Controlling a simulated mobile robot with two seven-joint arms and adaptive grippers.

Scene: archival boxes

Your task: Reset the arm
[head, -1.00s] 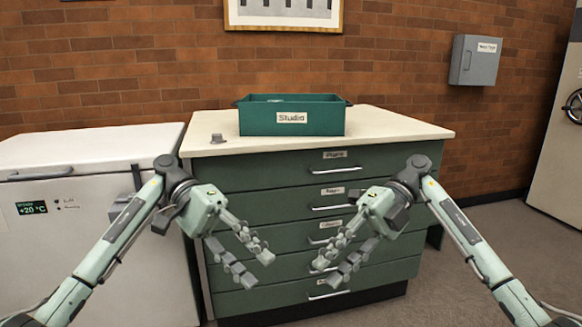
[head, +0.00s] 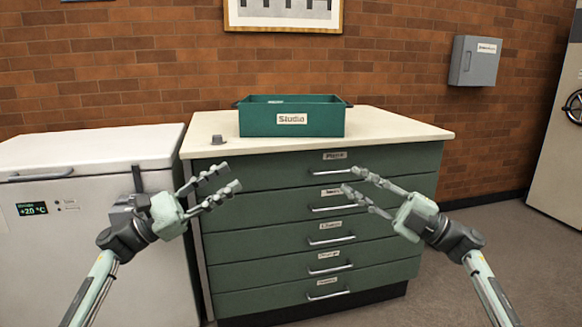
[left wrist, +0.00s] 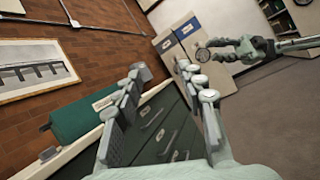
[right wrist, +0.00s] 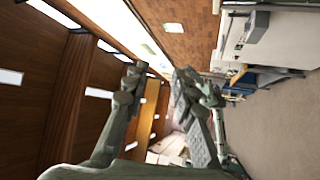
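My left gripper (head: 228,178) is in front of the left edge of the green drawer cabinet in the head view, pointing right. Its fingers are spread and nothing is between them; the open fingers also show in the left wrist view (left wrist: 170,85). My right gripper (head: 347,180) is in front of the cabinet's upper drawers, pointing left, with its fingers apart and empty. The right wrist view shows its two fingers (right wrist: 158,75) separated. Both grippers are apart from each other and hold nothing.
The green drawer cabinet (head: 270,239) has a cream top carrying a green box labelled Studio (head: 265,121) and a small grey object (head: 217,140). A white chest freezer (head: 60,250) stands at left. A grey wall box (head: 475,60) hangs at right. Floor at right is clear.

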